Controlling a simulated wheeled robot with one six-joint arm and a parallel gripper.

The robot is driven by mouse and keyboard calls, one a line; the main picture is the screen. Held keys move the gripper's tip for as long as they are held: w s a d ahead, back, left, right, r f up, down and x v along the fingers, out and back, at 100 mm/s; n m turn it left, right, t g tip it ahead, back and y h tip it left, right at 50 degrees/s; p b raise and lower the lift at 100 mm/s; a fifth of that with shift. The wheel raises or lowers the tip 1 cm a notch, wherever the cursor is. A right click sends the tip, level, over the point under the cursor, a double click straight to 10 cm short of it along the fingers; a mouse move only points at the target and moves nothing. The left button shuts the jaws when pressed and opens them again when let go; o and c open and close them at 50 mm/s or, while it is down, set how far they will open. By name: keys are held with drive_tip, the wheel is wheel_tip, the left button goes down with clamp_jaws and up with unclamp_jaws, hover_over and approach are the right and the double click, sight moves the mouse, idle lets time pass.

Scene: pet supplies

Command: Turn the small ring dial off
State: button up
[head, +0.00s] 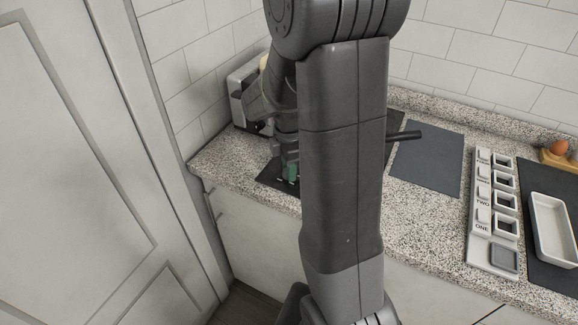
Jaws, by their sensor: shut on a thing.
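My gripper (287,163) is low over the dark mat (268,177) at the back left of the counter, partly hidden behind my own arm. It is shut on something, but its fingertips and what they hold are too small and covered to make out. A small green piece (291,172) shows at the gripper's lower end; I cannot tell whether it is part of the gripper or of the thing held. I cannot make out the small ring dial or its setting.
A grey-white appliance (237,104) stands in the left corner. A dark handle (405,135) juts out right of my arm. Further right are an empty-looking slate mat (428,160), a pale labelled rack (480,225), a white dish (536,232) and a wooden holder (553,158) with an orange-brown item.

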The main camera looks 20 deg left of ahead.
drive_tip(key=shift+r, duration=0.1)
drive_tip(key=o, duration=1)
wheel_tip(320, 180, up, 14)
drive_tip(key=shift+f, duration=0.1)
drive_tip(key=shift+f, duration=0.1)
wheel_tip(320, 180, down, 14)
drive_tip(key=shift+r, duration=0.1)
idle(0.6)
